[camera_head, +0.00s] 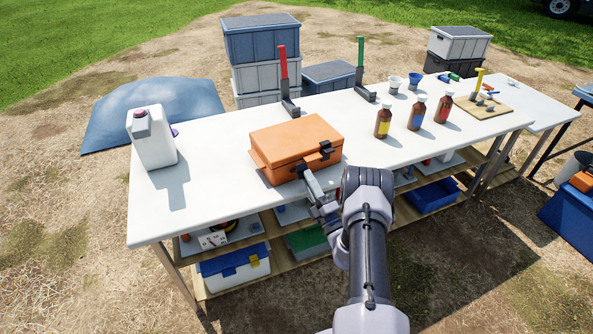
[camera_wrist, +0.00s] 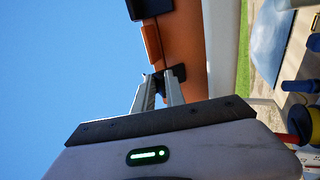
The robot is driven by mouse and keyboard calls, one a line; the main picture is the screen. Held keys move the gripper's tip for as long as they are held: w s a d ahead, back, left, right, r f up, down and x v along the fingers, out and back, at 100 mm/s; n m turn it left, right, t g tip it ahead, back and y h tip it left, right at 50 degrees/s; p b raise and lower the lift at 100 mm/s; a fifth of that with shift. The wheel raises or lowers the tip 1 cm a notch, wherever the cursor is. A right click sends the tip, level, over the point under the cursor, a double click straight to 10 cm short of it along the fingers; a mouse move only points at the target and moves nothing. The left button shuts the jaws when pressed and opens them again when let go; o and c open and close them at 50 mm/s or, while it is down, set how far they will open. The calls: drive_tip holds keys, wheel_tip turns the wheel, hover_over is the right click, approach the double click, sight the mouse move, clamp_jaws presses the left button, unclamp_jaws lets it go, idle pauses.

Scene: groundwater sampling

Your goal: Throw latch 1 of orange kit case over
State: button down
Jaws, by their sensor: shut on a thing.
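The orange kit case (camera_head: 295,143) lies closed on the white table, its latched side facing me. One dark latch (camera_head: 326,149) shows on that side, near the case handle. My gripper (camera_head: 304,172) is at the left part of that side, its jaws shut on a dark latch. In the wrist view, the orange case (camera_wrist: 190,50) runs down the upper middle. My gripper (camera_wrist: 160,80) there has its fingertips at the dark latch (camera_wrist: 178,73). The fingers partly hide this latch. I cannot tell how far it is turned, or its number.
A white jug (camera_head: 152,138) stands left of the case on the white table (camera_head: 215,205). A red-handled tool (camera_head: 285,80) and a green-handled tool (camera_head: 362,75) stand behind. Brown bottles (camera_head: 384,121) stand to the right. The table's front left is clear.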

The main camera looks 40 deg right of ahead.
wheel_tip(320, 180, down, 3)
drive_tip(key=shift+w+f+t+p, duration=0.1)
drive_tip(key=shift+w+t+p, duration=0.05)
drive_tip(key=shift+t+p, duration=1.05)
drive_tip(key=c, duration=1.4)
unclamp_jaws()
drive_tip(key=shift+c, duration=0.2)
drive_tip(key=shift+b, duration=0.35)
